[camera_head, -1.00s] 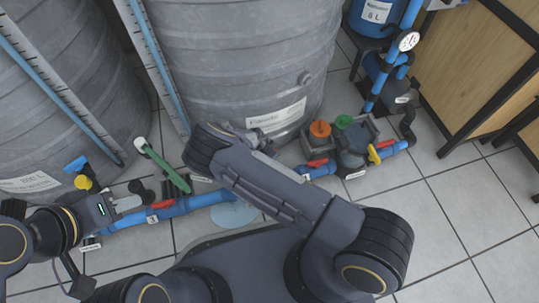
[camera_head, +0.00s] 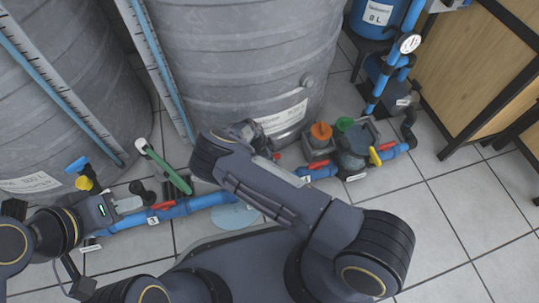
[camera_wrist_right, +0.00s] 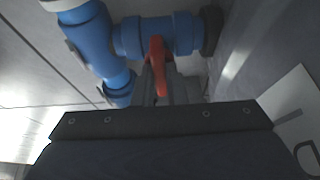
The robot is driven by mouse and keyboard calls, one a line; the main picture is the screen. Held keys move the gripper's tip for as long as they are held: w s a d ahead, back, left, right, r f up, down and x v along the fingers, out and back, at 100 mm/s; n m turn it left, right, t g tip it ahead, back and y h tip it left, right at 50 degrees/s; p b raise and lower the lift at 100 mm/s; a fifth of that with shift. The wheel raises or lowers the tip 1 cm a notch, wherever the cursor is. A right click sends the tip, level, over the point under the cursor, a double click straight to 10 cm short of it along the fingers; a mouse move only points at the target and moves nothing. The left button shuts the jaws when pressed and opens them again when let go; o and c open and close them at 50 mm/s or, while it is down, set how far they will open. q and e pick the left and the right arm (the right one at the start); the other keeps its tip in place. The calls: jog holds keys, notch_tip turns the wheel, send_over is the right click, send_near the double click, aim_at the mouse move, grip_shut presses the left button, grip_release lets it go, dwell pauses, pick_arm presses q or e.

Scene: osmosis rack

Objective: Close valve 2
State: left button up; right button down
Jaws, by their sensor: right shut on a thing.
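In the right wrist view a red valve handle (camera_wrist_right: 158,66) sits on a short blue pipe piece (camera_wrist_right: 185,36). It points across that pipe, toward the camera. My right gripper (camera_wrist_right: 163,88) has its grey fingers shut on the handle. No number shows on this valve. In the head view my right gripper (camera_head: 247,133) is mostly hidden behind my own right arm, close to the middle tank. A bit of red (camera_head: 277,155) shows beside it. My left gripper (camera_head: 131,204) is beside the blue floor pipe (camera_head: 205,201); its finger gap is unclear.
Other red handles are on the floor pipe (camera_head: 163,206) and farther right (camera_head: 318,162). A yellow handle (camera_head: 375,156), an orange cap (camera_head: 321,131) and a green-handled tool (camera_head: 165,168) are near. Grey tanks (camera_head: 235,60) block the back. Tiled floor (camera_head: 455,215) is free at right.

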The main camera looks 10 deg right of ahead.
dwell(0.3)
jog(key=c, duration=1.5)
grip_release()
jog(key=shift+o, duration=0.2)
jog(key=shift+r, duration=0.1)
jog(key=p+v, duration=0.3)
jog(key=v, duration=0.4)
jog(key=shift+a+r, duration=0.2)
jog(key=shift+r, duration=0.1)
